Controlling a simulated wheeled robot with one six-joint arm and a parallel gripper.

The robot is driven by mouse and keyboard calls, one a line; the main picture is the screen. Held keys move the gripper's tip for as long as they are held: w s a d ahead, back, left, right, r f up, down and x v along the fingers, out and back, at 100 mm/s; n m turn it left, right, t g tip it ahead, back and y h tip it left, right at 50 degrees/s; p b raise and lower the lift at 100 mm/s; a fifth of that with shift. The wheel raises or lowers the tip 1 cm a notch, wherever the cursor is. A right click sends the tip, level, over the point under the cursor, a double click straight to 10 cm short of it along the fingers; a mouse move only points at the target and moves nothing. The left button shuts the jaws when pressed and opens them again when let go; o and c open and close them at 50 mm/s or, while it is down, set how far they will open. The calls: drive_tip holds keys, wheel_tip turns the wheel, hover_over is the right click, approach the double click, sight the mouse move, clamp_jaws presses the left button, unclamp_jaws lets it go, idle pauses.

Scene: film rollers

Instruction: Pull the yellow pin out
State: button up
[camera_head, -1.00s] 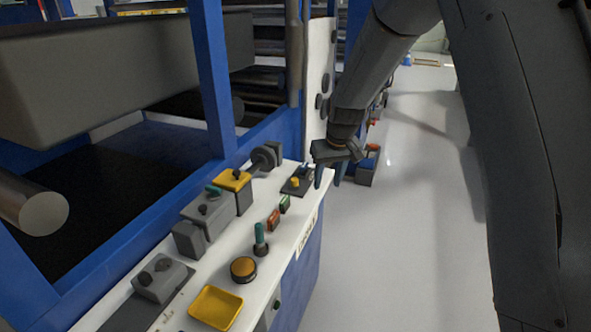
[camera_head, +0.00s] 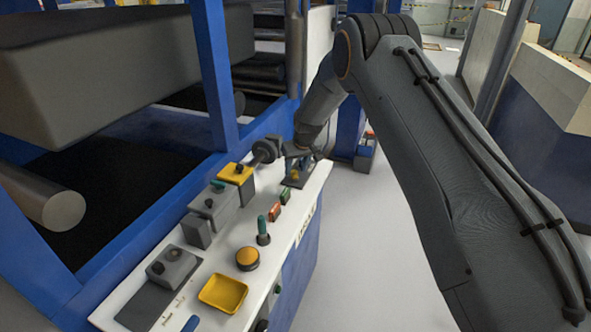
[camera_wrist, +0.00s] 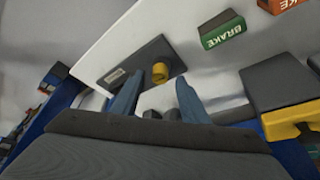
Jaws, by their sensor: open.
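The yellow pin (camera_wrist: 160,72) stands in a dark base plate (camera_wrist: 133,62) on the white panel, in the wrist view. My gripper (camera_wrist: 155,88) is open, and its two blue fingers point toward the plate. The pin shows just beyond the fingertips, in the gap between them and nearer the right finger. I cannot tell whether either finger touches it. In the head view my gripper (camera_head: 298,165) is over the far end of the panel and hides the pin, while part of the base plate (camera_head: 291,184) shows below it.
A green BRAKE block (camera_wrist: 222,30) and an orange-red block (camera_head: 274,212) stand near the plate. A yellow-topped box (camera_head: 236,174) and a grey round knob (camera_head: 265,151) stand to its left. A green-topped lever (camera_head: 262,228) and a yellow tray (camera_head: 223,293) are nearer.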

drive_tip(key=shift+x, duration=1)
clamp_jaws()
